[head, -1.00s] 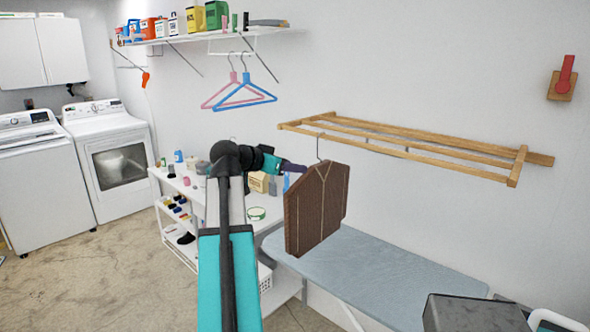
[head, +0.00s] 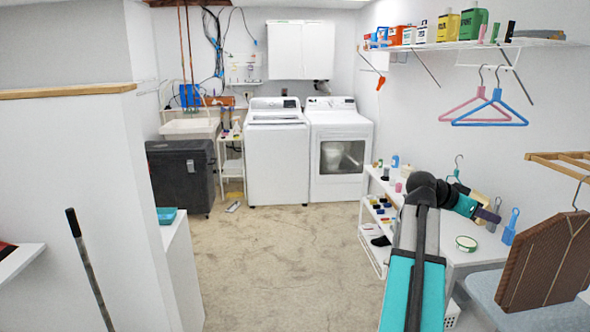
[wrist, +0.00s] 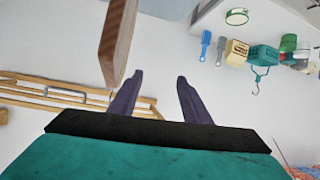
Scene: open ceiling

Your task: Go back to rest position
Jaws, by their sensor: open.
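My gripper (wrist: 158,98) shows in the wrist view with its two dark purple fingers apart and nothing between them. In the head view my gripper (head: 490,214) is at the end of my teal and grey arm, over the white shelf area at the right. A brown striped garment-shaped piece (head: 548,262) hangs from a hook on the wooden rack (head: 570,160), to the right of my gripper and apart from it. Its brown edge (wrist: 116,45) also shows in the wrist view, left of the fingers.
A white shelf unit (head: 372,232) with bottles stands by the right wall. An ironing board (head: 530,312) is below the brown piece. Pink and blue hangers (head: 490,105) hang above. A washer (head: 277,150) and dryer (head: 340,150) stand at the back. The middle floor (head: 290,260) is clear.

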